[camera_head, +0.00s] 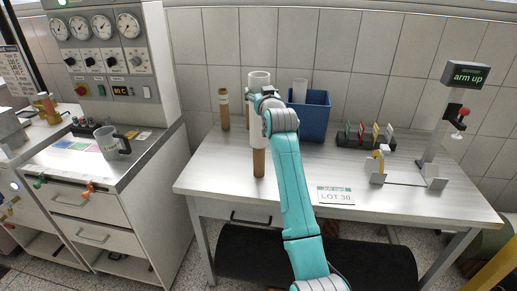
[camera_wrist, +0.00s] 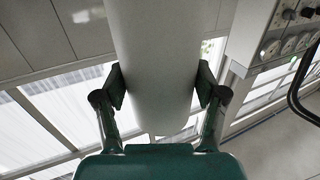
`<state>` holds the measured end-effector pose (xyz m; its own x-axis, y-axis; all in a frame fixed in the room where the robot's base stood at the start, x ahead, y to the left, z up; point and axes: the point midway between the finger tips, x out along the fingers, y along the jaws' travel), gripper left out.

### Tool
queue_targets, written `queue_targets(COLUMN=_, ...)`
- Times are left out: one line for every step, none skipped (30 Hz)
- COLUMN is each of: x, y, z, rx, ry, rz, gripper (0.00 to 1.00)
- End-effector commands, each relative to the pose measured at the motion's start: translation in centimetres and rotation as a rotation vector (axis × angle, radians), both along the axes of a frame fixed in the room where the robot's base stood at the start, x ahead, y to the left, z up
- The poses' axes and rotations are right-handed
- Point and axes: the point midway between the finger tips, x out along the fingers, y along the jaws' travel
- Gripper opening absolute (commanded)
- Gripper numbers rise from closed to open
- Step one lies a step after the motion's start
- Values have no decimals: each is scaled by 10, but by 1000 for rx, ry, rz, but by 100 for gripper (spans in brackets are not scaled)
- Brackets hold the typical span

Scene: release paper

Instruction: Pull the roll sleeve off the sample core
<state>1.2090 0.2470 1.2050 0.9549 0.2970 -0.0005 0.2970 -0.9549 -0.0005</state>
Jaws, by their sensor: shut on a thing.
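How far the core reaches up inside is hidden. My gripper (camera_head: 264,97) is at the upper part of the sleeve, partly hidden by my teal arm. In the wrist view the sleeve (camera_wrist: 165,45) fills the space between both fingers of my gripper (camera_wrist: 160,88), which is shut on it.
A brown core (camera_head: 224,108) stands at the back left. A blue bin (camera_head: 312,124) with a white roll (camera_head: 300,90) is behind my arm. A rack of coloured cards (camera_head: 365,138) and a stand with an "arm up" display (camera_head: 467,75) are right.

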Motion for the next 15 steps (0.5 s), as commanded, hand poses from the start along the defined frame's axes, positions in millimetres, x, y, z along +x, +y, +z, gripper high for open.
queue_targets(x=0, y=0, z=3, rx=1, ry=-2, rz=0, gripper=33)
queue_targets(x=0, y=0, z=5, rx=1, ry=-2, rz=0, gripper=33)
queue_targets(x=0, y=0, z=7, rx=1, ry=-2, rz=0, gripper=33)
queue_targets(x=0, y=0, z=8, rx=1, ry=-2, rz=0, gripper=33)
queue_targets(x=0, y=0, z=9, rx=1, ry=-3, rz=0, gripper=33)
queue_targets(x=0, y=0, z=11, rx=1, ry=-2, rz=0, gripper=33)
queue_targets(x=0, y=0, z=12, rx=1, ry=-2, rz=0, gripper=33)
queue_targets(x=0, y=0, z=14, rx=1, ry=-2, rz=0, gripper=33)
queue_targets(x=0, y=0, z=15, rx=1, ry=-2, rz=0, gripper=33)
queue_targets(x=0, y=0, z=16, rx=1, ry=-2, rz=0, gripper=33)
queue_targets(x=0, y=0, z=18, rx=1, ry=-2, rz=0, gripper=33)
queue_targets(x=0, y=0, z=19, rx=1, ry=-2, rz=0, gripper=33)
queue_targets(x=0, y=0, z=20, rx=1, ry=-2, rz=0, gripper=33)
queue_targets(x=0, y=0, z=22, rx=1, ry=-2, rz=0, gripper=33)
queue_targets(x=0, y=0, z=23, rx=1, ry=-2, rz=0, gripper=33)
